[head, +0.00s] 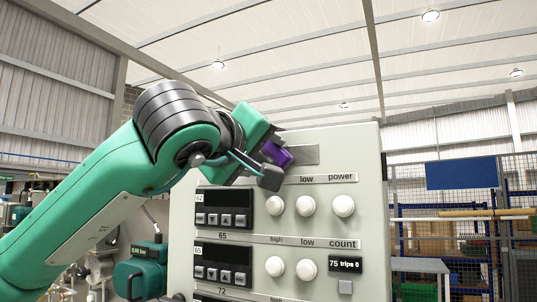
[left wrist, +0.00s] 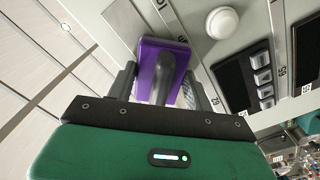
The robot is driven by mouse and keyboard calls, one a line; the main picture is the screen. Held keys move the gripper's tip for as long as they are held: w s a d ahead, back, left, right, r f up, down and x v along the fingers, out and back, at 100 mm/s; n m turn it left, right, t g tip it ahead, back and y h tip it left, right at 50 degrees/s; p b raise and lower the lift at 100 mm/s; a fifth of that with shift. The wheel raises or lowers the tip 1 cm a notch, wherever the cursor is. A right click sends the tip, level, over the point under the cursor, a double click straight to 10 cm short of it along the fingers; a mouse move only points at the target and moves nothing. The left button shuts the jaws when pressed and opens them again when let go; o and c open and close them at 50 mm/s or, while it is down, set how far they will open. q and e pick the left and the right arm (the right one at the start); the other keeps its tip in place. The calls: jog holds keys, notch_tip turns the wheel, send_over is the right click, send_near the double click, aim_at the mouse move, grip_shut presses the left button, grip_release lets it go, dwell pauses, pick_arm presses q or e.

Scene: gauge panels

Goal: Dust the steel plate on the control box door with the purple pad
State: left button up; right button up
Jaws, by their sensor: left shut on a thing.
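The purple pad (head: 279,155) is held in my left gripper (head: 271,167) at the upper part of the pale grey control box door (head: 368,240). In the left wrist view the pad (left wrist: 150,53) shows a dark grey handle between the two fingers of my left gripper (left wrist: 159,82), which is shut on it. The steel plate (head: 307,154) is a plain grey strip near the door's top. The pad and gripper cover its left end in the head view. Whether the pad touches the plate I cannot tell. My right gripper is not in view.
White round knobs (head: 344,206) and black display modules (head: 224,208) sit on the door below the plate. A teal device (head: 139,274) stands left of the box. Mesh fencing and shelves with a blue panel (head: 461,173) are behind on the right.

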pick_arm(q)
jog(key=w+a, duration=0.3)
jog(key=a, duration=0.6)
jog(key=shift+w+a, duration=0.35)
jog(key=shift+a, duration=0.05)
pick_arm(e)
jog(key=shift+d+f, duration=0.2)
pick_arm(q)
jog(key=shift+s, duration=0.1)
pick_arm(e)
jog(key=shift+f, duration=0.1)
pick_arm(q)
jog(key=shift+b+v, duration=1.1)
jog(key=shift+v, duration=1.8)
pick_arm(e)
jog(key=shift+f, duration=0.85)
pick_arm(q)
jog(key=v, duration=0.3)
jog(key=shift+b, duration=0.35)
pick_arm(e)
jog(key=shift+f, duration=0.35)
